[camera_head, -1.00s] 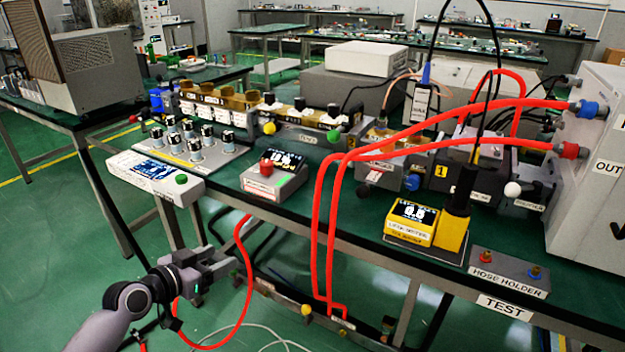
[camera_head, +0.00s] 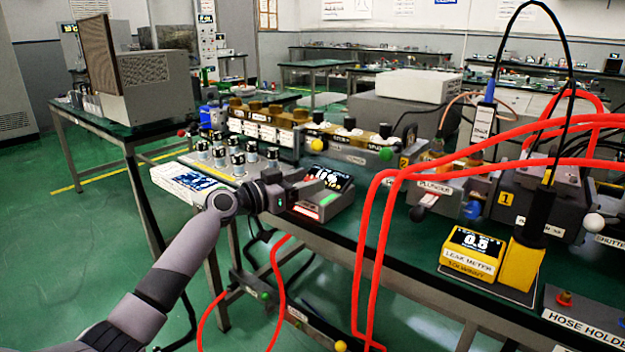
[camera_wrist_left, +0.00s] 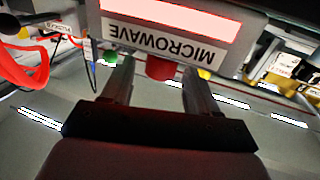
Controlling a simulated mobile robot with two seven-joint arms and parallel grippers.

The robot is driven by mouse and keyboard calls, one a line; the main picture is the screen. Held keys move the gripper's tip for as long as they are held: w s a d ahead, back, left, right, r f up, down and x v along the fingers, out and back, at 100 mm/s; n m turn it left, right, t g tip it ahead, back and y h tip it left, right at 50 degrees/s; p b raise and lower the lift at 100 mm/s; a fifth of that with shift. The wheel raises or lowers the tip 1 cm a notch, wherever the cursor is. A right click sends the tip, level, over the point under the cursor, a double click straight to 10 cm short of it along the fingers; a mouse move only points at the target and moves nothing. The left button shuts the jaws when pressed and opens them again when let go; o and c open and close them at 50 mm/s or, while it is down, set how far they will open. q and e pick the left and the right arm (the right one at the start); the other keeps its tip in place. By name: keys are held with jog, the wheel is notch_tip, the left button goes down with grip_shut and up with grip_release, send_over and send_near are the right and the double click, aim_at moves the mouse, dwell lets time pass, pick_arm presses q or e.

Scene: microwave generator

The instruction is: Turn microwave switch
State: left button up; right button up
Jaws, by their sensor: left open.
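The microwave switch box (camera_head: 340,208) stands near the front edge of the green table, with a small dark display (camera_head: 332,179) on top. In the left wrist view its MICROWAVE label (camera_wrist_left: 163,42) appears upside down below a bright pink-red strip. The red knob (camera_wrist_left: 160,68) shows between the fingertips. My left gripper (camera_head: 309,187) is open at the box, its two fingers (camera_wrist_left: 150,80) on either side of the knob in that view. I cannot tell whether they touch it. In the head view the gripper hides the knob. My right gripper is in neither view.
Several dark knobs on a grey panel (camera_head: 212,172) stand left of the gripper. A white display unit (camera_head: 180,184) lies at the table edge. Red hoses (camera_head: 365,250) arch down on the right, near the yellow leak meter (camera_head: 472,252).

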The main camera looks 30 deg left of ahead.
pick_arm(q)
jog(key=shift+x, duration=1)
